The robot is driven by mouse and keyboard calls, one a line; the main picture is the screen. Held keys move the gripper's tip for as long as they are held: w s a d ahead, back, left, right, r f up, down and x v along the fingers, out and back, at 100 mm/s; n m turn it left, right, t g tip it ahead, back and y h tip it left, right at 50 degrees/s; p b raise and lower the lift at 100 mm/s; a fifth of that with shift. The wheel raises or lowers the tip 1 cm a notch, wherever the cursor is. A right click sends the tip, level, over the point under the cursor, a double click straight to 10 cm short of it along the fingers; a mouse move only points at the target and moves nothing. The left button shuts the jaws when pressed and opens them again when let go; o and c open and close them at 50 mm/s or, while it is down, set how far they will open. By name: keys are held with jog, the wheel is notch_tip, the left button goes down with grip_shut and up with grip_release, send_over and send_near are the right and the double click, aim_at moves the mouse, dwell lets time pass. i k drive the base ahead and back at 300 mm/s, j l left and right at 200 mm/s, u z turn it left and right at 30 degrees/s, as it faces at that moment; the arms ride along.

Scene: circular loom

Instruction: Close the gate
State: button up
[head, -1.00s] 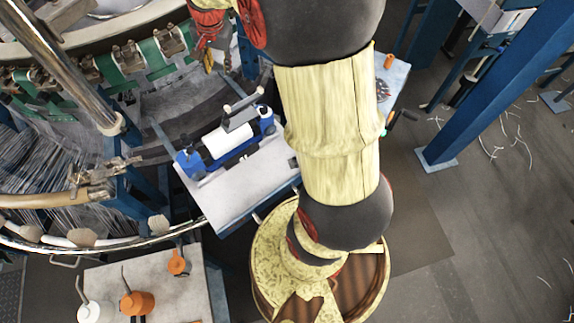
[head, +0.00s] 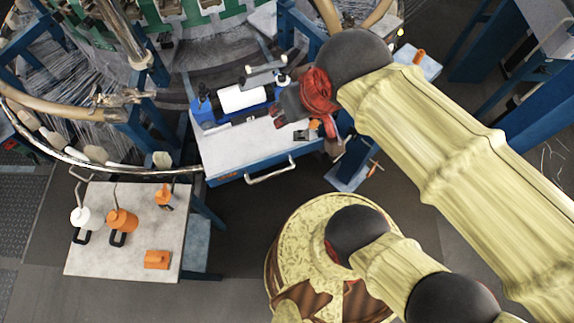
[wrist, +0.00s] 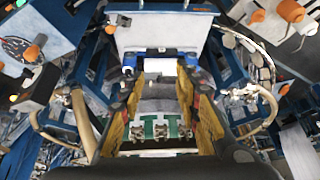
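The gate seems to be the pale panel (head: 240,152) with a blue front edge and a metal handle (head: 270,170), set at the gap in the loom's round rail. It also shows at the top of the wrist view (wrist: 165,36). A white roller (head: 243,98) in blue mounts lies across its back part. My gripper (head: 292,100) is above the panel's right back part, beside the roller; its fingertips are unclear there. In the wrist view my gripper (wrist: 160,88) has its two yellow fingers apart with nothing held between them. I cannot tell whether it touches the panel.
Another small table (head: 418,62) stands behind my arm. The loom's rail (head: 75,158) curves left of the gate. Floor in front is open.

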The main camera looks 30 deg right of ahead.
aim_at(228, 152)
jog(key=i+l+u, duration=0.15)
jog(key=u, duration=0.25)
jog(key=i+l+u, duration=0.1)
jog(key=u, duration=0.35)
jog(key=l+u, duration=0.4)
jog(key=i+j, duration=0.05)
